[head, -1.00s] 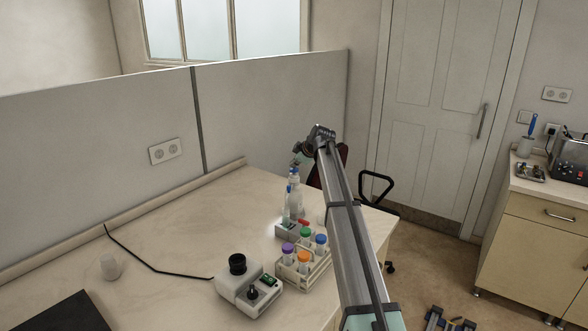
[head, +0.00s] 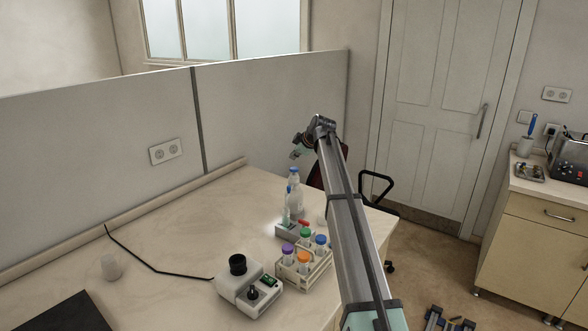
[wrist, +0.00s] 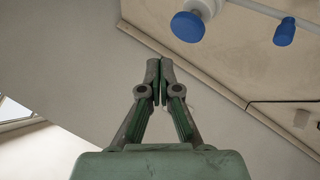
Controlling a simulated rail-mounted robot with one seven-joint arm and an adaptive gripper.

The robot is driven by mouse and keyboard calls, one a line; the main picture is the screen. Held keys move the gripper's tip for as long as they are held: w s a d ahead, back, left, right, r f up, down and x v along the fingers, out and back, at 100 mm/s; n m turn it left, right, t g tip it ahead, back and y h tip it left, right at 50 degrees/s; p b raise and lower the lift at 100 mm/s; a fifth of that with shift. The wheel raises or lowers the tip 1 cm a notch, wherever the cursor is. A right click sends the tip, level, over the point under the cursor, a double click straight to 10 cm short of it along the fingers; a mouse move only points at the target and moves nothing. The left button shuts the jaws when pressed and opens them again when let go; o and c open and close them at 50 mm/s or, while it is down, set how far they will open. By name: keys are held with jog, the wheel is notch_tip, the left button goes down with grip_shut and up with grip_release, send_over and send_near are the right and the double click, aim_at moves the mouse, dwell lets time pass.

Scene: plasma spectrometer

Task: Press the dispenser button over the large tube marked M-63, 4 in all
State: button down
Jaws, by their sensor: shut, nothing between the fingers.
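A clear dispenser bottle (head: 295,202) with blue parts at its top stands at the back right of the bench. Its large round blue cap (wrist: 187,26) and a smaller blue knob (wrist: 285,32) show in the wrist view. A tube with teal contents (head: 286,217) stands upright in a small grey holder (head: 287,231) at the bottle's front. No marking such as M-63 can be read. My gripper (head: 296,154) is above the bottle in the head view, apart from it. In the wrist view its fingertips (wrist: 160,66) are together and empty, clear of the blue cap.
A rack (head: 304,270) of several colour-capped tubes stands in front of the holder. A white instrument (head: 248,291) with a black top is left of it. A partition (head: 270,105) stands behind the bench.

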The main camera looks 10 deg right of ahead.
jog(key=shift+r, duration=1.45)
